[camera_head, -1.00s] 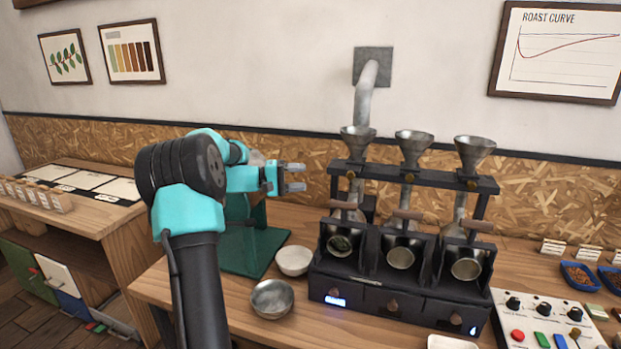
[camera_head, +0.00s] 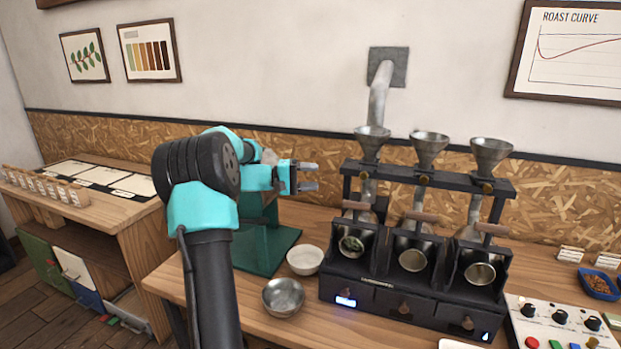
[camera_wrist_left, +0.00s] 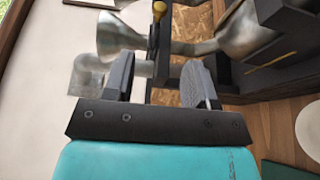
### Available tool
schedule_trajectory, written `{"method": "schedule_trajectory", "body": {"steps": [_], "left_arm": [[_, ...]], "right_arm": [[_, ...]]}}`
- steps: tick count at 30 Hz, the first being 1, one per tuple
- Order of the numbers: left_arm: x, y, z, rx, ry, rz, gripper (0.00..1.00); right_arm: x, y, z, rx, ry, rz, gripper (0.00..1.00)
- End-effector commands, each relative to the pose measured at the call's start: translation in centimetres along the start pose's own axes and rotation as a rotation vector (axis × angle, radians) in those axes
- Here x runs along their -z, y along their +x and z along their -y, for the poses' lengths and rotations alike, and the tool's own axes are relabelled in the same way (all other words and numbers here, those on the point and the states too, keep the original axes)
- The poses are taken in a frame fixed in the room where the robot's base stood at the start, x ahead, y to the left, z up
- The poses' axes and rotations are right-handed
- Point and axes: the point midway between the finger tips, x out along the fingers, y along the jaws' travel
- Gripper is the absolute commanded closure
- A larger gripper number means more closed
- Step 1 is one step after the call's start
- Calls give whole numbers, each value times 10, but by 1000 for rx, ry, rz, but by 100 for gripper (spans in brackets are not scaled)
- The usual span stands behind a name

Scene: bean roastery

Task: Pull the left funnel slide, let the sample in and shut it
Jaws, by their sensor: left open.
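The left funnel (camera_head: 372,145) is a metal cone on the dark rack of a three-drum sample roaster. A small brass knob (camera_head: 369,170), apparently its slide's, sits on the bar just below; its exact slide position cannot be told. My left gripper (camera_head: 308,176) is open and empty, left of the rack at about knob height, apart from it. In the left wrist view, the open fingers (camera_wrist_left: 160,82) point toward the rack, with the funnel (camera_wrist_left: 118,42) and the brass knob (camera_wrist_left: 159,11) beyond the tips. My right gripper is not in view.
Two more funnels (camera_head: 430,148) (camera_head: 490,155) stand to the right. A steel bowl (camera_head: 284,297) and a white bowl (camera_head: 305,260) are left of the roaster (camera_head: 400,305). A green stand (camera_head: 268,245) is behind my arm. A control panel (camera_head: 560,320) is at right.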

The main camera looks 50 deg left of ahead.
Motion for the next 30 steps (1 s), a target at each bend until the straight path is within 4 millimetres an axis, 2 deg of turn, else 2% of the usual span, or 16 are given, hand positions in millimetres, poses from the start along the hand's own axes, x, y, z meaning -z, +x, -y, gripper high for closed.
{"method": "schedule_trajectory", "body": {"steps": [15, 23, 26, 30], "left_arm": [[0, 0, 0, 0, 0, 0, 50], [-8, 10, -1, 54, 62, 26, 74], [-19, 22, -1, 129, 153, 67, 84], [-41, 41, -3, 285, 378, 164, 97]], "right_arm": [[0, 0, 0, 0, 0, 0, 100], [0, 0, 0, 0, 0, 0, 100], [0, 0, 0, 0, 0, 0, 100], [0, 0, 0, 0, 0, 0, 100]]}}
